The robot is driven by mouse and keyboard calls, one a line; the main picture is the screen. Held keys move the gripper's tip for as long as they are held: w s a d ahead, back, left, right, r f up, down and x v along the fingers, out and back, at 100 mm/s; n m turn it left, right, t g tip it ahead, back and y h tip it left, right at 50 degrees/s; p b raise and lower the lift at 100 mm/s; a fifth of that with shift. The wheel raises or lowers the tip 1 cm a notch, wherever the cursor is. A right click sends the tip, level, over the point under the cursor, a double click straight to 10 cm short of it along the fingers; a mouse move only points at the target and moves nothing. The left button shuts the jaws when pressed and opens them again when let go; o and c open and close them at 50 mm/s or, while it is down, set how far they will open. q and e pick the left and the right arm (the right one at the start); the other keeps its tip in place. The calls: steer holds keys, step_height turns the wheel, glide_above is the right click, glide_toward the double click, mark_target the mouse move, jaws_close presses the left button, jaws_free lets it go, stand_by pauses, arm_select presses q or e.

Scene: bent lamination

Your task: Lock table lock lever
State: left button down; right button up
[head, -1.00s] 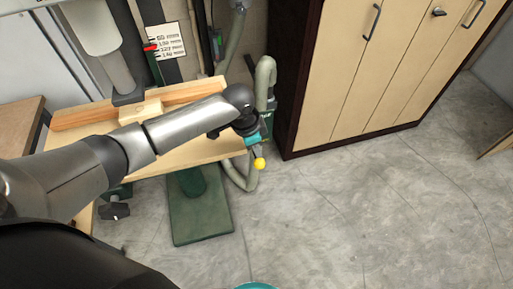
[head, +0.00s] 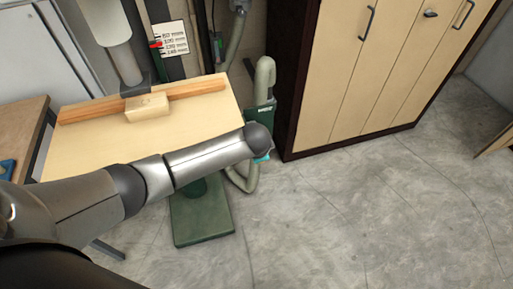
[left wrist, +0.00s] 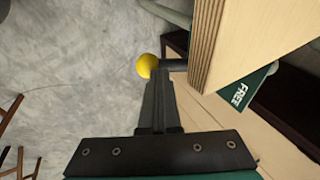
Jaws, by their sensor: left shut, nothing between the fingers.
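The lock lever shows in the left wrist view as a short dark rod (left wrist: 174,64) with a yellow ball knob (left wrist: 146,66), beside the edge of the plywood table (left wrist: 203,45). A green plate (left wrist: 243,92) reading "FREE" is near it. My left gripper (left wrist: 158,82) is shut and empty, its tips close to the rod and knob; I cannot tell whether they touch. In the head view the table (head: 75,150) lies behind my left arm, and my wrist hides the lever and most of the gripper. My right gripper is not in view.
A wooden fence (head: 200,88) and a block (head: 147,106) are on the table. A grey hose (head: 265,75) and a dark-framed cabinet (head: 345,75) stand just right of it. A green base (head: 203,222) is below.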

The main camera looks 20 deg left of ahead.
arm_select(q)
steer(key=shift+f+t, duration=0.3)
steer(key=shift+f, duration=0.2)
steer(key=shift+w+f+y, duration=0.1)
steer(key=shift+f+y, duration=0.15)
steer(key=shift+y, duration=0.15)
steer(key=shift+w+a+f+t, duration=0.1)
steer(key=shift+w+f+t, duration=0.2)
steer(key=shift+f, duration=0.15)
steer(key=shift+w+a+f+b, duration=0.15)
steer(key=shift+f+b, duration=0.2)
steer(key=shift+f, duration=0.2)
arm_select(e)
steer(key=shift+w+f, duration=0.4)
arm_select(q)
steer(key=shift+f, duration=0.1)
